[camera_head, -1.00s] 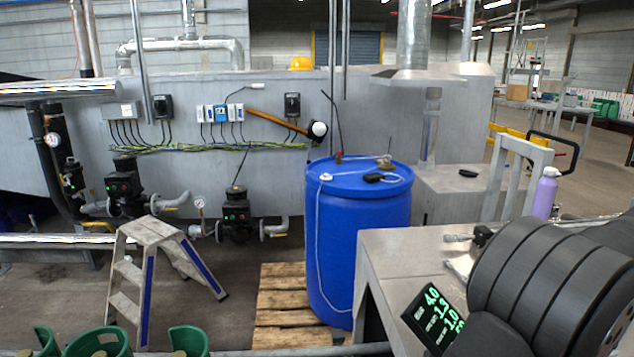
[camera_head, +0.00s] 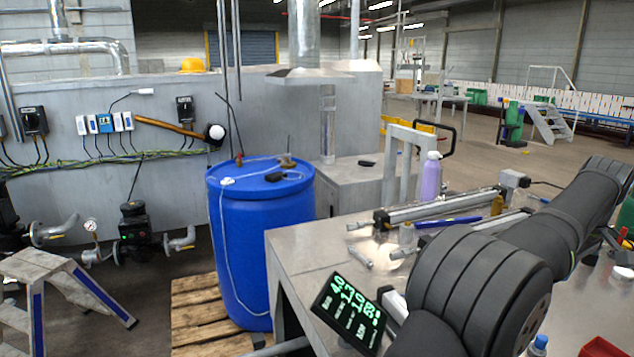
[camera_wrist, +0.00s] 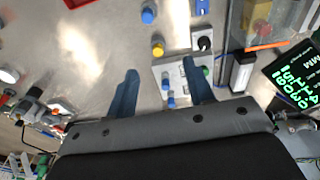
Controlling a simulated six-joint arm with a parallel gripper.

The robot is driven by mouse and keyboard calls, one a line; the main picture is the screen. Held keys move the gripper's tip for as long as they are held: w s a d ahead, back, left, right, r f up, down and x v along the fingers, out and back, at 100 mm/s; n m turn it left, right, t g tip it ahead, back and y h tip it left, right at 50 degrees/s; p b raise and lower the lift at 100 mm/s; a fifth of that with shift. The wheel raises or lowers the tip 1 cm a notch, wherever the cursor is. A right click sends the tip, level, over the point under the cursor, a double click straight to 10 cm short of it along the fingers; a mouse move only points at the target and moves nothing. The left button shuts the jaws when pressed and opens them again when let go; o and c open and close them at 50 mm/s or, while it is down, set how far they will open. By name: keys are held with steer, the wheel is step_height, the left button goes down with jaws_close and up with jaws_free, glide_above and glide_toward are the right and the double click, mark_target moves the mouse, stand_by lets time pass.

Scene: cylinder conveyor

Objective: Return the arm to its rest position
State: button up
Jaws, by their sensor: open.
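My arm (camera_head: 490,275) reaches over the metal worktable from the lower middle to the right of the head view. My gripper shows in the wrist view (camera_wrist: 160,85), its two blue-grey fingers well apart. Nothing is held between them. Beyond the fingertips lies the bare worktable top (camera_wrist: 110,45) and a light grey plate (camera_wrist: 180,75) with small blue and green knobs. The gripper's tip is not clear in the head view.
A black display with green digits (camera_head: 349,312) stands at the table's near edge, also in the wrist view (camera_wrist: 295,82). A blue barrel (camera_head: 255,250) stands left of the table.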

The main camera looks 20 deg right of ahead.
steer(key=s+d+g, duration=0.1)
steer(key=s, duration=0.4)
steer(key=w+a+r+t, duration=0.15)
steer(key=w+a, duration=0.25)
steer(key=w, duration=0.7)
steer(key=w+a+t, duration=0.2)
steer(key=w+a, duration=0.3)
steer(key=w, duration=0.5)
steer(key=w+x, duration=0.1)
steer(key=x, duration=0.9)
steer(key=v, duration=1)
steer(key=shift+w+a+f+m+g+h, duration=0.15)
steer(key=shift+w+a+m+h, duration=0.2)
steer(key=shift+a+m, duration=0.65)
steer(key=shift+w+a+f+m+h, duration=0.25)
steer(key=shift+a+m+h, duration=0.2)
steer(key=shift+m, duration=0.95)
steer(key=shift+w+a+f+m+g+h, duration=0.1)
steer(key=shift+w+a+m+h, duration=0.25)
steer(key=shift+a+m, duration=0.65)
steer(key=shift+d, duration=0.25)
jaws_close()
